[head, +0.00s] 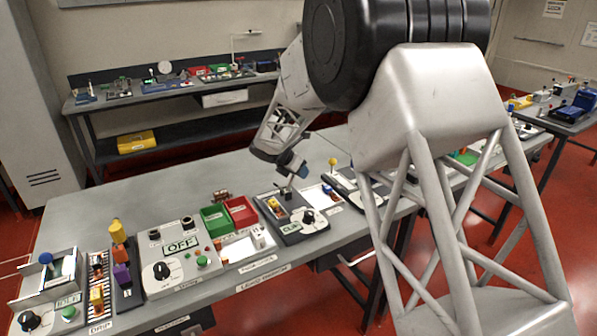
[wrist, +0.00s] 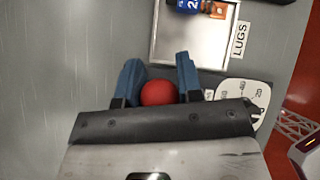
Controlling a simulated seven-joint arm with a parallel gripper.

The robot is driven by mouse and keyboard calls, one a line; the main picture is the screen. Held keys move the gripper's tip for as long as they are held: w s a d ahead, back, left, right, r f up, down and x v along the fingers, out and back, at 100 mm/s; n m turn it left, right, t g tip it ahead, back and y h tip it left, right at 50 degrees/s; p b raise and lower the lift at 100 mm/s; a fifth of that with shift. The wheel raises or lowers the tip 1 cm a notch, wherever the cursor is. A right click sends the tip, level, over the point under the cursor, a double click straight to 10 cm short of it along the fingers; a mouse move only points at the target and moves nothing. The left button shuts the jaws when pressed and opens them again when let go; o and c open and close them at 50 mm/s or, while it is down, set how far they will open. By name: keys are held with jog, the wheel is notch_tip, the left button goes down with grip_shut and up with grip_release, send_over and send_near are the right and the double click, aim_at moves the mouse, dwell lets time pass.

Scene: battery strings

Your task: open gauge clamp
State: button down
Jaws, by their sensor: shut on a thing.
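In the wrist view, the two blue fingers of my gripper (wrist: 159,72) stand either side of a red ball (wrist: 158,93) and are shut on it. The ball looks like the knob of the clamp handle, but its stem and the clamp are hidden below my gripper. A white dial face with numbers (wrist: 243,95) shows partly to the right of the fingers. In the head view, my gripper (head: 290,168) points down over a dark station (head: 302,230) with a black knob and a small display. The red ball cannot be made out there.
A tray labelled LUGS (wrist: 176,52) with orange and blue pieces lies close beyond the fingers. In the head view, a red bin (head: 241,211) and a green bin (head: 214,218) stand left of the station. A yellow-knobbed lever (head: 332,162) stands to the right.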

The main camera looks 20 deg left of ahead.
jog(key=shift+d, duration=0.1)
jog(key=c, duration=0.8)
grip_release()
jog(key=shift+r, duration=0.1)
jog(key=shift+v, duration=3.8)
